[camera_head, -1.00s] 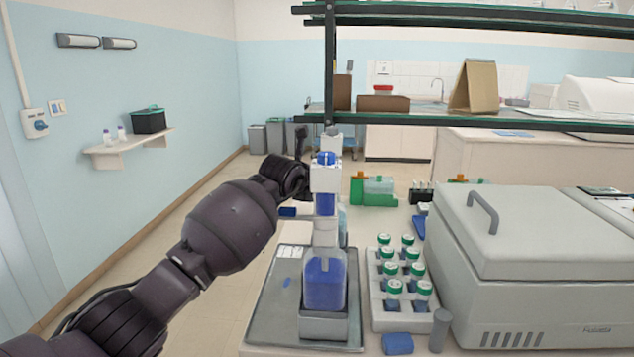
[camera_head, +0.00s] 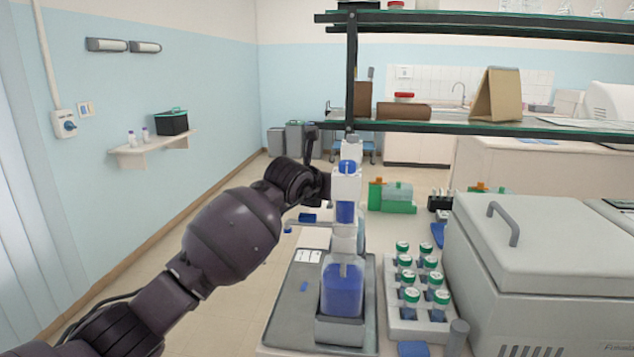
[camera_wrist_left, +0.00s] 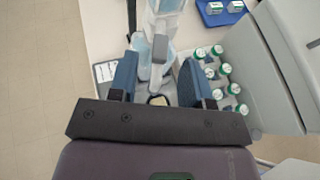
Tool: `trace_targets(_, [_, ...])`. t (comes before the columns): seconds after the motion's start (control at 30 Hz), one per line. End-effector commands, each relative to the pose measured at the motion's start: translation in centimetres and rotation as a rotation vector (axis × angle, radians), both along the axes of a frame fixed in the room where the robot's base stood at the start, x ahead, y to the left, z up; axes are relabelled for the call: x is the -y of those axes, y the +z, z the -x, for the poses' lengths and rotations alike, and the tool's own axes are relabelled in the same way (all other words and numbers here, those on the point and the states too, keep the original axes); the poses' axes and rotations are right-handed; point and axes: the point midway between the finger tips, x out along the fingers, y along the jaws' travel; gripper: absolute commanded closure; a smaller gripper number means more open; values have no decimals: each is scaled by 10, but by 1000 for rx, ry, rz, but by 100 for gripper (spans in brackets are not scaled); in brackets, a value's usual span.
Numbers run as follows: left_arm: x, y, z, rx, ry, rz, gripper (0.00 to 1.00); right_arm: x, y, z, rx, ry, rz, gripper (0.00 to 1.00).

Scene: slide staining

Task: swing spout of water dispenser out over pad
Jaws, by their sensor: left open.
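In the left wrist view the dispenser (camera_wrist_left: 160,25) lies ahead. Contact with the spout is unclear.
The dispenser stands on a grey tray (camera_head: 284,320) with a white card (camera_head: 308,256) and a small blue-grey patch (camera_head: 304,286). A white rack (camera_head: 408,325) of green-capped bottles is close on the right, beside a large grey machine (camera_head: 540,250). A shelf (camera_head: 460,127) crosses behind.

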Motion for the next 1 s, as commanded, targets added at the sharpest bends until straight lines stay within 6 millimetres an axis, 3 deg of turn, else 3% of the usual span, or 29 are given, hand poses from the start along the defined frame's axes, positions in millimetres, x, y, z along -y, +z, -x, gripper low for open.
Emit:
trace_targets(0.43, [-25, 20, 44, 0, 0, 0, 55, 2, -3, 9, -22, -6, 0, 100])
trace_targets(1.0, [-29, 23, 49, -1, -1, 1, 55, 0, 7, -3, 7, -1, -1, 100])
